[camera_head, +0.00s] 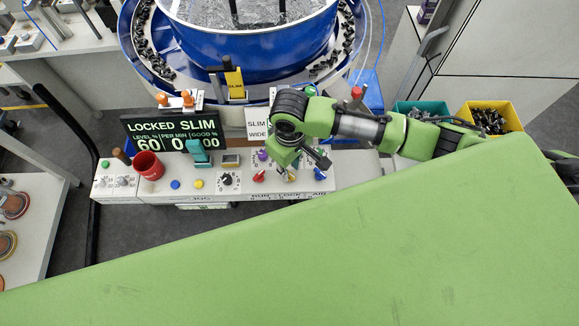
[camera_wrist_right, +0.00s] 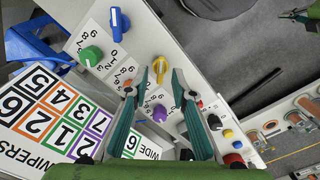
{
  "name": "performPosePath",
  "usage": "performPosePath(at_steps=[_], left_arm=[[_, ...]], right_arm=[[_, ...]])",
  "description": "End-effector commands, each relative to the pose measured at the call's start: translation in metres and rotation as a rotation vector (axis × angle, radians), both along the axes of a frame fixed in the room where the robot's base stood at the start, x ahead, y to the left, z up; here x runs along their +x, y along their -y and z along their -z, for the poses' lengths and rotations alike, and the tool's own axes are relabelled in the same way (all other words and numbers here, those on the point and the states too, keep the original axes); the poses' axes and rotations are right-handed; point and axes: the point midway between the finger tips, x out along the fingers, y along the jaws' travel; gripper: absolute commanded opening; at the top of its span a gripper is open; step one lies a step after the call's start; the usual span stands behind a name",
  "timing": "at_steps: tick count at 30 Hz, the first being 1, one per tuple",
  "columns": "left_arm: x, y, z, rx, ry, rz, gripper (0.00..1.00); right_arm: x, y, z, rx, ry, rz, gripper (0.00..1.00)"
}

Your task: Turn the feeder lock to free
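The control panel (camera_head: 225,186) has a front row of knobs. The yellow knob (camera_head: 291,175) stands behind the LOCK label, between a red knob (camera_head: 259,176) and a blue knob (camera_head: 320,173). The display (camera_head: 173,130) reads LOCKED SLIM. My right gripper (camera_head: 302,162) is over the front row. In the right wrist view its teal fingers are apart, with the yellow knob (camera_wrist_right: 152,96) between or just below the tips; contact cannot be told. A small green and dark part at that view's top right (camera_wrist_right: 300,14) looks like my left gripper; its fingers are unclear.
A purple knob (camera_wrist_right: 160,113) and a green knob (camera_wrist_right: 91,56) are close to the right gripper. A red cup (camera_head: 149,165) and a teal lever (camera_head: 199,153) stand on the panel's left. The blue bowl feeder (camera_head: 245,50) is behind. Teal and yellow bins (camera_head: 510,115) are at right.

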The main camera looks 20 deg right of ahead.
Motion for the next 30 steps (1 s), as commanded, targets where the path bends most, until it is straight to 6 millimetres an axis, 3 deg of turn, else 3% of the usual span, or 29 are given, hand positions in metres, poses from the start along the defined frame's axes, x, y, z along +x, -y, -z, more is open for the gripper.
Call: performPosePath(at_steps=[6,14,15,18,30], left_arm=[[0.0,0.0,-0.004,0.0,0.0,0.0,0.0],[0.0,0.0,-0.003,0.0,0.0,-0.001,0.0],[0.0,0.0,-0.003,0.0,0.0,-0.001,0.0],[0.0,0.0,-0.003,0.0,0.0,-0.001,0.0],[0.0,0.0,-0.006,0.0,0.0,-0.001,0.0]], right_arm=[[0.0,-0.001,0.017,0.001,0.0,0.0,0.24],[0.0,0.0,0.019,0.0,0.001,-0.001,0.24],[0.0,-0.001,0.019,0.0,0.001,-0.001,0.21],[0.0,-0.001,0.018,0.001,0.0,-0.001,0.0],[0.0,0.0,0.017,0.0,0.001,-0.029,0.0]])
